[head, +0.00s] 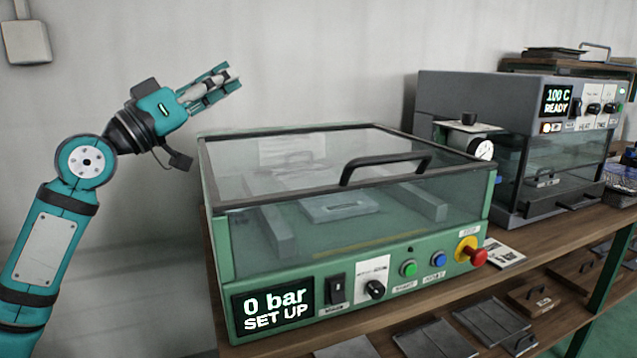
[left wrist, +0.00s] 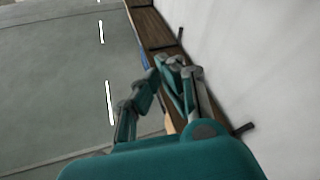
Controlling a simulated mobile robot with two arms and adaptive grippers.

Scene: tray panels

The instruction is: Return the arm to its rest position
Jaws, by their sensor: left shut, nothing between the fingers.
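My left arm rises from the lower left in the head view. Its gripper (head: 222,84) is raised in front of the wall, above and beyond the upper left corner of the green press box. It is shut with nothing between its fingers. In the left wrist view the gripper's fingers (left wrist: 175,75) show against the floor, a wooden shelf edge and the wall. My right gripper is in neither view.
A green machine (head: 345,275) with a closed clear lid and a display reading "0 bar SET UP" stands on a wooden bench (head: 420,300). A grey oven (head: 470,100) reading "100 C READY" is to its right. Dark panels (head: 435,340) lie on a lower shelf. Space around the arm is clear.

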